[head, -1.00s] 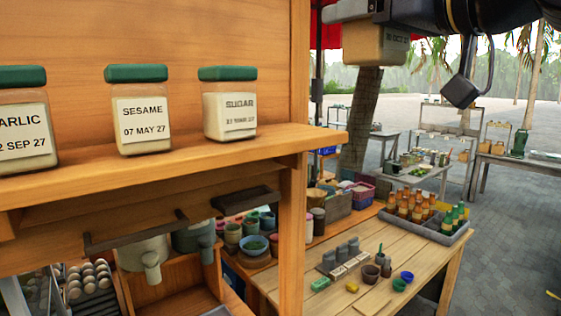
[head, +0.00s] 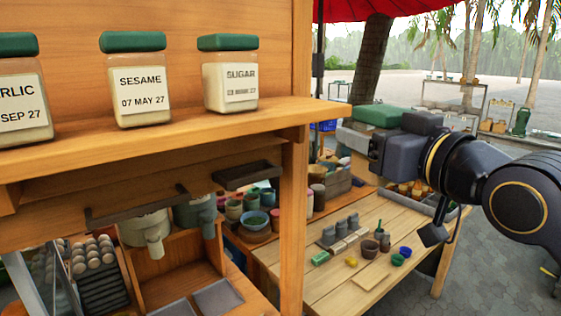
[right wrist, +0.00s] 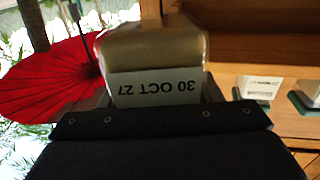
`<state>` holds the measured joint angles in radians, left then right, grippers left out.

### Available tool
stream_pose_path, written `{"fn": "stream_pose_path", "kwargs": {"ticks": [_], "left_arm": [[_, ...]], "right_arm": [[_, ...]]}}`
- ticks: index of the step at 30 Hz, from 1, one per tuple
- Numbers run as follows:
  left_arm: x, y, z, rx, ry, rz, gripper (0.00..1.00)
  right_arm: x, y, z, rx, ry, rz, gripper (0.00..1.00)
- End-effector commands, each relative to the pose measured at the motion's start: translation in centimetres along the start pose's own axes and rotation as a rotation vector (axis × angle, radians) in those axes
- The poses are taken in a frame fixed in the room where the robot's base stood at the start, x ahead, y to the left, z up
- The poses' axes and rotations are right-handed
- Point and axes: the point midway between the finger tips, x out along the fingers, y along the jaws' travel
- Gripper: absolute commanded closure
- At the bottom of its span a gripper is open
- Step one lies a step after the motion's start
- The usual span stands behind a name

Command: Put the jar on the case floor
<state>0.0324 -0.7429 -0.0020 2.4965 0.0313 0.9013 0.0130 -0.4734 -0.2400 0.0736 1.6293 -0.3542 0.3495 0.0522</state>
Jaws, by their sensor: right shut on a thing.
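The held jar has a green lid (head: 380,115) in the head view; its body is mostly hidden behind my right gripper (head: 378,150). In the right wrist view the jar (right wrist: 155,50) has a pale label reading 30 OCT 27, upside down in the picture. My right gripper is shut on it, in the air right of the wooden case post. The wooden case (head: 150,25) has an upper shelf (head: 190,143) and open compartments below, with a bare wooden floor patch (head: 180,278). My left gripper is not in view.
Green-lidded jars labelled SESAME (head: 137,85) and SUGAR (head: 230,80), plus one partly cut off at left (head: 22,95), stand on the shelf. The upright post (head: 292,215) separates the shelf from my right arm. A wooden table (head: 340,265) behind holds bowls, bottles and small blocks.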

Motion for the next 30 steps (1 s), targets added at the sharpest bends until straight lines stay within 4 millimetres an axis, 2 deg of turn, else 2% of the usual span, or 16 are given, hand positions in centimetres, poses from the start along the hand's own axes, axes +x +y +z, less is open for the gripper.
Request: {"fn": "stream_pose_path", "kwargs": {"ticks": [1, 3, 6, 14, 21, 30], "left_arm": [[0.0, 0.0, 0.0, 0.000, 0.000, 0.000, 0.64], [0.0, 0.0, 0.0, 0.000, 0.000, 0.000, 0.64], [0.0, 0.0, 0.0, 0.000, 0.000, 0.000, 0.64], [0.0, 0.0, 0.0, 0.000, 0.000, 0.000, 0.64], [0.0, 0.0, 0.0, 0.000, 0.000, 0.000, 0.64], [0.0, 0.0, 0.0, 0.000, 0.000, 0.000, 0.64]], "right_arm": [[0.0, 0.6, 2.9, -0.001, -0.010, 0.027, 0.72], [0.1, 1.3, 6.4, -0.002, -0.013, 0.059, 0.72], [0.2, 1.9, 10.2, -0.002, -0.011, 0.092, 0.72], [0.5, 2.9, 17.2, 0.003, -0.010, 0.144, 0.72], [0.6, 4.0, 24.8, 0.007, -0.014, 0.205, 0.73], [0.9, 5.3, 33.1, 0.008, -0.016, 0.271, 0.72]]}}
